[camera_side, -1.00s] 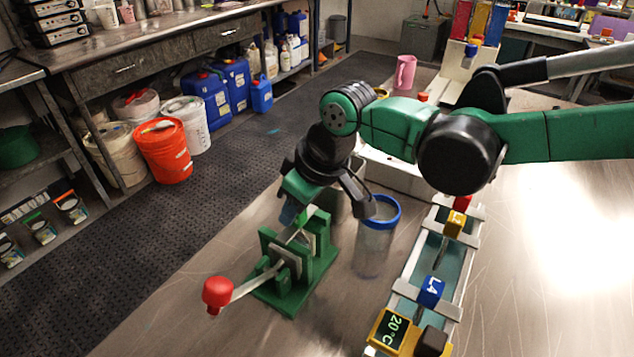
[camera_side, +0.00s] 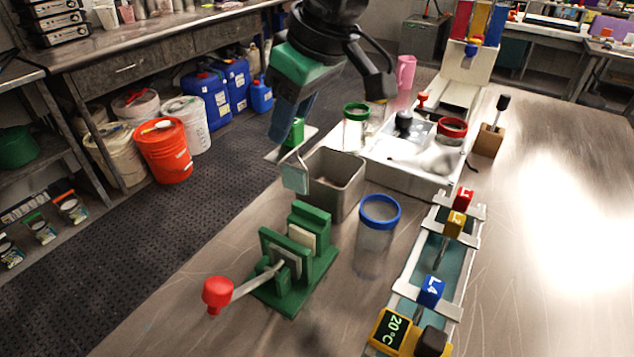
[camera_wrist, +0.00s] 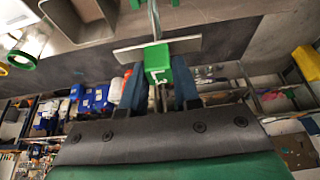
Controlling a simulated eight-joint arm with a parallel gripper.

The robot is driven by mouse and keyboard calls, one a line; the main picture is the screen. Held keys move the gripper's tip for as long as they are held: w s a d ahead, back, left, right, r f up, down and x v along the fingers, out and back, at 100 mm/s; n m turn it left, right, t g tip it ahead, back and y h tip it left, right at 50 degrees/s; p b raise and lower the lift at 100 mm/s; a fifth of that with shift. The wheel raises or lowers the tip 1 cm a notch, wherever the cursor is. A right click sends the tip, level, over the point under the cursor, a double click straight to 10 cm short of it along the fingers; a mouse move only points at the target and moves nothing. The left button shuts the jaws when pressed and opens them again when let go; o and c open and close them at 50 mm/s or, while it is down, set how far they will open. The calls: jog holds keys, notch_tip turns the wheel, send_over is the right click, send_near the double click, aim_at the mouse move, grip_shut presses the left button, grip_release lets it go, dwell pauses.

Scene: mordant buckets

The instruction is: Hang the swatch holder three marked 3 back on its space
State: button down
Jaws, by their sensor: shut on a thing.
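My gripper (camera_side: 288,128) is raised at the upper middle, shut on a green swatch holder (camera_side: 297,131). The holder shows a white mark in the wrist view (camera_wrist: 158,73); I can make out an L, but the number is unclear. A flat pale crosspiece runs across the holder, and a pale green swatch (camera_side: 295,179) hangs under it on a thin wire. The swatch appears beside the left wall of a square metal bucket (camera_side: 335,178). A long bath (camera_side: 408,290) at right carries red (camera_side: 464,199), yellow (camera_side: 455,224) and blue L4 (camera_side: 431,291) holders, with a gap between yellow and blue.
A green press (camera_side: 297,262) with a red-knobbed lever stands in front, beside a blue-rimmed jar (camera_side: 374,245). A wooden block (camera_side: 488,140) holds a black-handled tool. The table at right is clear.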

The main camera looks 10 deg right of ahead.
notch_tip(320, 180, up, 6)
jog(key=shift+w, duration=0.1)
jog(key=shift+d+r, duration=0.1)
jog(key=shift+r, duration=0.45)
jog(key=s+d+f+n+g, duration=0.3)
jog(key=s+d+f+n, duration=0.1)
jog(key=d+n, duration=0.3)
jog(key=s+d+f+n+g, duration=0.3)
jog(key=s+d+n, duration=0.3)
jog(key=n, duration=0.5)
jog(key=shift+s+d+f, duration=0.4)
jog(key=shift+d+f, duration=0.45)
jog(key=shift+d, duration=0.35)
notch_tip(320, 180, down, 11)
jog(key=shift+r, duration=0.1)
